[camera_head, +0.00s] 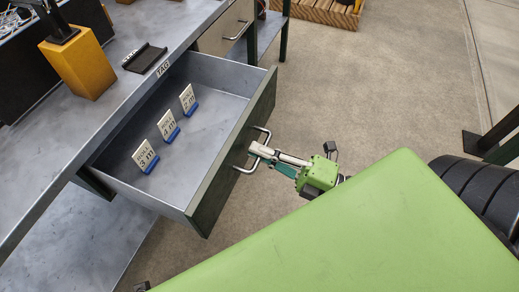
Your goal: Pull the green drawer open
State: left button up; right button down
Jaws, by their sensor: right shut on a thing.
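The green drawer (233,157) has a dark green front and grey inside, and it stands pulled well out from under the grey workbench. Its metal handle (262,133) is on the front face. My right gripper (262,151) is shut on the handle, its arm coming from the right. Inside the drawer stand several white tags on blue bases, such as the one marked 3 m (145,157). My left gripper is not clearly in view; only a small dark bit shows at the bottom edge.
The grey workbench (50,180) runs along the left, with a yellow block (80,65) and a black holder (146,58) on it. A closed beige drawer (226,27) lies farther back. A wooden crate (325,12) stands at the back. The floor (370,90) behind my arm is clear.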

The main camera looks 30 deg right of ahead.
jog(key=c, duration=2.2)
grip_release()
jog(key=v, duration=1.2)
